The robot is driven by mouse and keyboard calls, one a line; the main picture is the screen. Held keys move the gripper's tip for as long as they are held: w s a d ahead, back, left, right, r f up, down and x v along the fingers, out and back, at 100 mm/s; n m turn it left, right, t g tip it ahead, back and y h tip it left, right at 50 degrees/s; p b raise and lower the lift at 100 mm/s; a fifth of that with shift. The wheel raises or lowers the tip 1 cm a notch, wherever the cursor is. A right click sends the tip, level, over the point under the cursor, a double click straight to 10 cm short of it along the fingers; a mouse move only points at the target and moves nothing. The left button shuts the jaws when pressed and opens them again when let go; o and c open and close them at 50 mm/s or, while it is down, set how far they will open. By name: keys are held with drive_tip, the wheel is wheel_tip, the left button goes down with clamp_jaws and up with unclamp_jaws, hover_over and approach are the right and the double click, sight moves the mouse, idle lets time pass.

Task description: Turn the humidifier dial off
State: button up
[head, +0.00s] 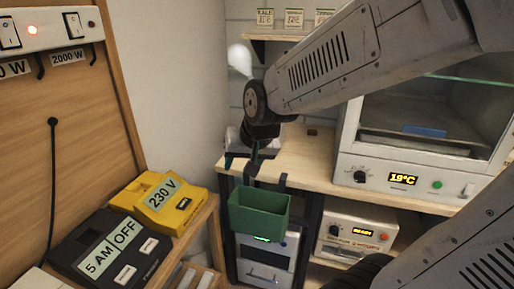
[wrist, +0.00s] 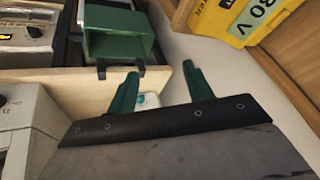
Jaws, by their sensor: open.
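The humidifier is mostly hidden behind my arm in the head view; a white puff of mist (head: 240,60) hangs above that spot. In the wrist view a small white thing with a teal spot (wrist: 148,100) shows between my fingers, perhaps part of the humidifier. I cannot make out its dial or the dial's setting. My gripper (wrist: 161,88) is open and empty, with its two green fingertips apart. In the head view my gripper (head: 242,163) is at the left end of the wooden bench (head: 310,160), partly hidden by my arm.
A green bin (head: 259,215) hangs at the bench front, close to my gripper. A white chamber (head: 400,184) with a 19°C display stands on the right.

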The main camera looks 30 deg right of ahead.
drive_tip(key=w+d+f+m+t+h, duration=0.1)
drive_tip(key=w+d+f+m+t, duration=0.2)
drive_tip(key=w, duration=0.5)
drive_tip(key=w+d+f+m+t+h, duration=0.1)
drive_tip(key=w+d+f+m+h, duration=0.15)
drive_tip(key=w+d+f, duration=0.35)
drive_tip(key=w+d+f+m+t+h, duration=0.1)
drive_tip(key=d+m, duration=0.1)
drive_tip(key=w+d+f+m+t+h, duration=0.1)
drive_tip(key=w+d+f+m, duration=0.1)
drive_tip(key=d, duration=0.1)
drive_tip(key=w+d+f+m+t+h, duration=0.1)
drive_tip(key=w+d+m+h, duration=0.1)
drive_tip(key=d, duration=0.1)
drive_tip(key=shift+w+d+f, duration=0.15)
drive_tip(key=shift+f, duration=0.05)
drive_tip(key=x, duration=0.7)
drive_tip(key=shift+w+d, duration=0.25)
drive_tip(key=shift+w, duration=0.05)
drive_tip(key=c, duration=1)
